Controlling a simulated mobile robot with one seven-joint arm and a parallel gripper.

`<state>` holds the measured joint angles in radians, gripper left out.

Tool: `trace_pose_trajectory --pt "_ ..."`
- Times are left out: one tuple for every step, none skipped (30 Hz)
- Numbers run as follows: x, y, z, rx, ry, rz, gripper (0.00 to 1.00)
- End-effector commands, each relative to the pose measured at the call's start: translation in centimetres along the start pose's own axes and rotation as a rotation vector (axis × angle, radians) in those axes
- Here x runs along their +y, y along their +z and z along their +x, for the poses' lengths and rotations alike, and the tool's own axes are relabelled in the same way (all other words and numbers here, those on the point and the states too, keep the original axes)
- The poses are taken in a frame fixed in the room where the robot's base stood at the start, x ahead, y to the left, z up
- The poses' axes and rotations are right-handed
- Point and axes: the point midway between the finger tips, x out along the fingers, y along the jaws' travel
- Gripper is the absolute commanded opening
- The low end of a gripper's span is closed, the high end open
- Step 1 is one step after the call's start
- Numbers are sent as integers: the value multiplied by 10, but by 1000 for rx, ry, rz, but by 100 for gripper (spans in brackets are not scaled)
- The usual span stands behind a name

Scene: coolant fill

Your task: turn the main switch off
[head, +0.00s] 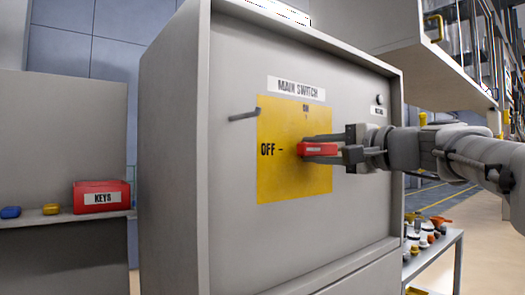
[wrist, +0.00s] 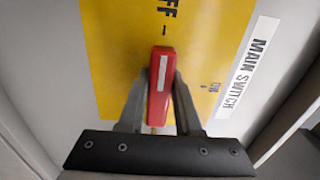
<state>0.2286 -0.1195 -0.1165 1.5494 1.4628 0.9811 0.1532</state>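The main switch is a red handle (head: 318,149) with a white stripe, on a yellow plate (head: 290,110) on the cabinet front. The handle lies level in the head view, in line with the OFF mark (head: 268,149) at its left. The ON mark (head: 305,107) is above it. My gripper (head: 322,148) reaches in from the right, one finger above and one below the handle. In the wrist view, the fingers (wrist: 158,95) close in on both sides of the red handle (wrist: 160,85), which points at the OFF mark. The handle's pivot is hidden.
A grey peg (head: 243,116) sticks out of the cabinet left of the plate. A red KEYS box (head: 101,197), a yellow item (head: 51,209) and a blue item (head: 11,212) are on a left shelf. A small table (head: 440,247) with several items stands at the lower right.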

Motion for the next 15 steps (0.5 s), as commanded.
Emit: trace_pose_trajectory --pt "1 0 0 0 2 -2 40" --pt "1 0 0 0 2 -2 45" --pt "1 0 0 0 2 -2 52" --pt "1 0 0 0 2 -1 58" --pt "1 0 0 0 1 -1 62" --pt "1 0 0 0 1 -1 62" --pt "1 0 0 0 1 -1 62" --pt "1 0 0 0 1 -1 62" --pt "0 0 0 0 1 0 62" --pt "0 0 0 0 1 0 62" --pt "0 0 0 0 1 0 62" --pt "0 0 0 0 1 0 62" --pt "0 0 0 0 1 0 62" --pt "0 0 -1 0 1 0 62" --pt "0 0 -3 1 1 0 62"
